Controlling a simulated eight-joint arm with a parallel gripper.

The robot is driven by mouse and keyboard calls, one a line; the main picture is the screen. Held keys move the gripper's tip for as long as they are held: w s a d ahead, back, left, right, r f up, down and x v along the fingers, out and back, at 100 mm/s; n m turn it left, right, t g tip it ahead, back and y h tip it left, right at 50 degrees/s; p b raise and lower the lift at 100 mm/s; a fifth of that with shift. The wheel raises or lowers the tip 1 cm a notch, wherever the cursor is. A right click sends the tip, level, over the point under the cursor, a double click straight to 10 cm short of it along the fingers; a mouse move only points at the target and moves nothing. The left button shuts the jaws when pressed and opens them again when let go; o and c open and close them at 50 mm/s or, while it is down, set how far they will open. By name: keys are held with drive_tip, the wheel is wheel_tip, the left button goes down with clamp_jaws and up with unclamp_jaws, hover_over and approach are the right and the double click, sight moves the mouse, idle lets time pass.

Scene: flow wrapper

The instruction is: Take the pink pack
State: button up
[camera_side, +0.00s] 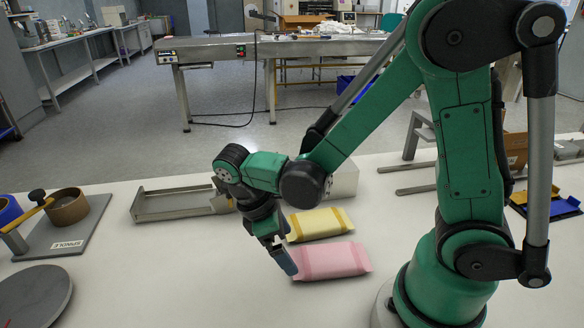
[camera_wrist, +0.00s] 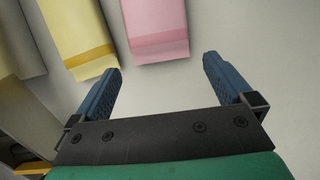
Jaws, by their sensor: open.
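The pink pack (camera_side: 331,261) lies flat on the white table, close to my arm's base. My gripper (camera_side: 289,265) is low at the left end of the pink pack in the side view. In the wrist view my gripper (camera_wrist: 160,67) has its two blue fingers wide apart with bare table between them. The side view does not show whether a finger touches the pack.
A yellow pack (camera_side: 319,224) lies just behind the pink pack; it also shows in the wrist view (camera_wrist: 78,38). A metal tray (camera_side: 172,203) and a spindle plate (camera_side: 66,235) with a brown roll are to the left. Table front of the pink pack is clear.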

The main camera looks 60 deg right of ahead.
sight(298, 261)
drive_tip(key=shift+x, duration=2.15)
drive_tip(key=shift+c, duration=0.2)
drive_tip(key=c, duration=0.9)
drive_tip(key=shift+c, duration=0.2)
drive_tip(key=shift+r, duration=0.1)
